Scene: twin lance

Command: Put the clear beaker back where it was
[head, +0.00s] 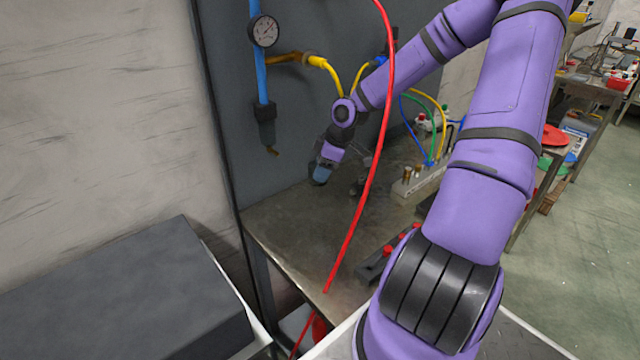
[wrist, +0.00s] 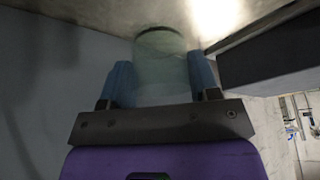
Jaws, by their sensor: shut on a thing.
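The clear beaker (wrist: 162,52) shows in the wrist view as a pale, see-through greenish cylinder with a darker rim edge. It sits between the two blue fingers of my gripper (wrist: 161,82), which is shut on it. In the wrist view its far end is close to the grey metal table surface (wrist: 100,14); I cannot tell whether it touches. In the head view my gripper (head: 321,174) is low over the back left of the metal table (head: 290,222), near the dark panel. The beaker cannot be made out clearly there.
A red hose (head: 372,180) hangs across the head view in front of the table. A pale manifold block (head: 420,182) with coloured hoses stands right of my gripper. A pressure gauge (head: 263,31) and blue pipe are on the panel. The table's front left is clear.

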